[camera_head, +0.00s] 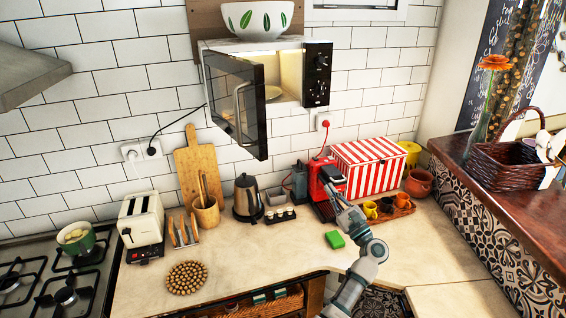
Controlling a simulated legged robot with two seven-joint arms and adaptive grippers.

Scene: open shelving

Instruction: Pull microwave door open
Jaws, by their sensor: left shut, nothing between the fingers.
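The white microwave (290,45) is mounted on the wall at the upper middle. Its dark glass door (233,95) stands open, hinged at the left and swung out toward me, with its handle (240,112) on it. The lit interior with a plate shows behind the door. A black control panel (317,75) is at the microwave's right. My left gripper (328,176) is small and dark in front of the red coffee machine, below and right of the door and apart from it. It is shut and empty. My right gripper is not in view.
A red coffee machine (323,190), a striped box (370,168) and a tray of cups (388,212) crowd the counter near my arm. A kettle (247,198), cutting board (194,165) and toaster (141,220) stand left.

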